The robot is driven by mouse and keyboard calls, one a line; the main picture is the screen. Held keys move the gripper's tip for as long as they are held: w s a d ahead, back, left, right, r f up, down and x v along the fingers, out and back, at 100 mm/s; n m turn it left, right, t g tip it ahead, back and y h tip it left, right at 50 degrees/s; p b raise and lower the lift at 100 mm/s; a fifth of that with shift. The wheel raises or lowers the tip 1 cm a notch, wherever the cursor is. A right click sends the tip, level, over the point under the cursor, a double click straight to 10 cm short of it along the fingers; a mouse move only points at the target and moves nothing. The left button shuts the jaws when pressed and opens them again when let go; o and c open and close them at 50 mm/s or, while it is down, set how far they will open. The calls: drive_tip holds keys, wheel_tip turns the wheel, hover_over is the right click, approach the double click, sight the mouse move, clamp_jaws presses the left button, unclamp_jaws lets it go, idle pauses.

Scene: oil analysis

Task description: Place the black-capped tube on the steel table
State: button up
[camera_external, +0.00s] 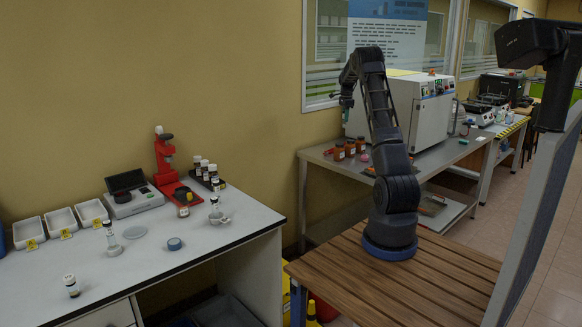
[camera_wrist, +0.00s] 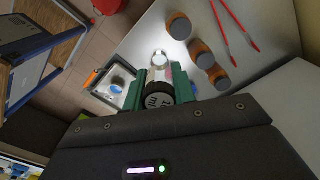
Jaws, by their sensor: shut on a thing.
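My gripper (camera_external: 347,100) is raised over the left end of the steel table (camera_external: 318,154). In the wrist view its green fingers (camera_wrist: 158,88) are shut on the black-capped tube (camera_wrist: 158,96). The round black cap with white marks faces the camera, and the clear body of the tube extends away between the fingers. The steel table (camera_wrist: 268,78) shows below in the wrist view, with the tube apart from it. In the external view the tube is too small to make out clearly.
Three amber bottles (camera_external: 350,148) stand on the steel table, also seen in the wrist view (camera_wrist: 201,54). Red tweezers (camera_wrist: 236,24) lie beyond them. A white machine (camera_external: 415,110) stands behind. A white bench (camera_external: 150,262) with vials and trays is at left.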

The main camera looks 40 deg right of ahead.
drive_tip(key=s+d+f+m, duration=0.1)
drive_tip(key=s+d+m, duration=0.1)
drive_tip(key=s+d, duration=0.95)
drive_tip(key=s+d+m, duration=0.1)
drive_tip(key=s+d, duration=0.7)
drive_tip(key=s, duration=0.6)
drive_tip(key=s+d+f+m, duration=0.1)
drive_tip(key=s+d+m, duration=0.1)
drive_tip(key=s+d, duration=0.9)
drive_tip(key=f, duration=0.6)
drive_tip(key=a+f, duration=0.1)
drive_tip(key=f, duration=0.6)
drive_tip(key=s+f, duration=0.1)
drive_tip(key=f, duration=0.5)
drive_tip(key=shift+a+f, duration=0.2)
drive_tip(key=shift+a, duration=0.05)
drive_tip(key=shift+f, duration=0.15)
drive_tip(key=o, duration=0.9)
drive_tip(key=shift+o, duration=0.2)
wheel_tip(320, 180, up, 12)
drive_tip(key=shift+r, duration=0.2)
